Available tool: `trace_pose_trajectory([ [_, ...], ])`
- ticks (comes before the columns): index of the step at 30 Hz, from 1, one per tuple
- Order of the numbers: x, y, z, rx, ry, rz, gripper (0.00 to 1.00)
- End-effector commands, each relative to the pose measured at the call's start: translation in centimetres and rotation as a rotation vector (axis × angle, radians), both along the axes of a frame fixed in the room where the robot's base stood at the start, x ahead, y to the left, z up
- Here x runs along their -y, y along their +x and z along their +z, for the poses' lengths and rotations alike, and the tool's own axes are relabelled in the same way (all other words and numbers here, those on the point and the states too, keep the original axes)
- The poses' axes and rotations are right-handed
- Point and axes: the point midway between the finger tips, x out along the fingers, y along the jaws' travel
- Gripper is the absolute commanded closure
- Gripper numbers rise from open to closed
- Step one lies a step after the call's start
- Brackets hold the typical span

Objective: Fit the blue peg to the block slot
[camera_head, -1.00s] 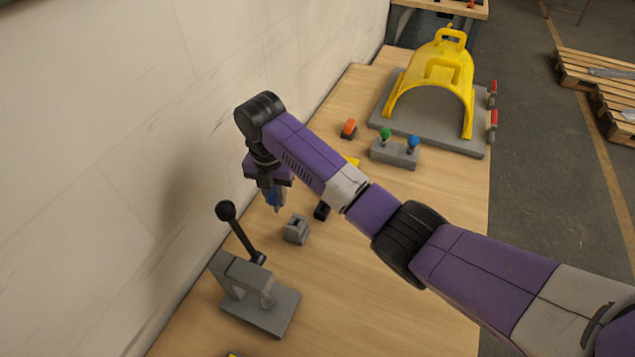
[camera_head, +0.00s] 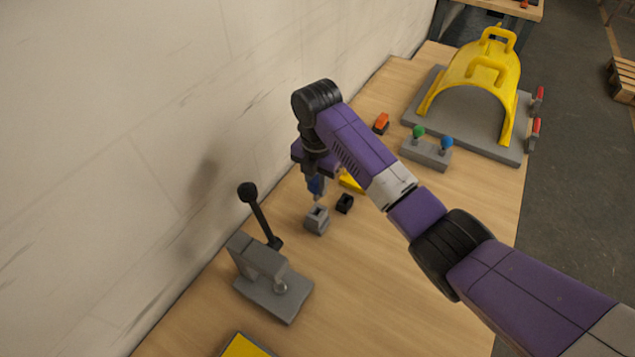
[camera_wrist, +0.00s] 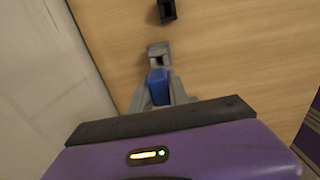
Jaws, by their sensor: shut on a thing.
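The blue peg (camera_head: 316,185) is held upright in my gripper (camera_head: 318,190), just above the block. In the wrist view the blue peg (camera_wrist: 158,84) sits between the grey fingers of my gripper (camera_wrist: 160,90). The grey block (camera_head: 317,220) stands on the table with a dark slot in its top. In the wrist view the block (camera_wrist: 158,50) shows just past the peg's end, partly hidden by it. The peg's tip looks close over the block; whether it touches the slot cannot be told.
A small black block (camera_head: 344,203) stands right of the grey block. A grey lever press (camera_head: 270,290) is nearer, its black-knobbed handle rising left. Behind are a yellow part, an orange-topped piece (camera_head: 381,123), a stand with knobs (camera_head: 426,153) and a yellow guard (camera_head: 480,80). The wall borders the left.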

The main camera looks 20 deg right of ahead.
Motion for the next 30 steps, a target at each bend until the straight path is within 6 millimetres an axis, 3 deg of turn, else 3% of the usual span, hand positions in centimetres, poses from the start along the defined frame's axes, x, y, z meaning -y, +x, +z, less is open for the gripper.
trace_pose_trajectory([
  [15, 0.0, 0.0, -4.4, -0.001, -0.001, 0.0, 1.0],
  [30, 0.0, 0.0, -4.8, 0.0, 0.0, 0.0, 1.0],
])
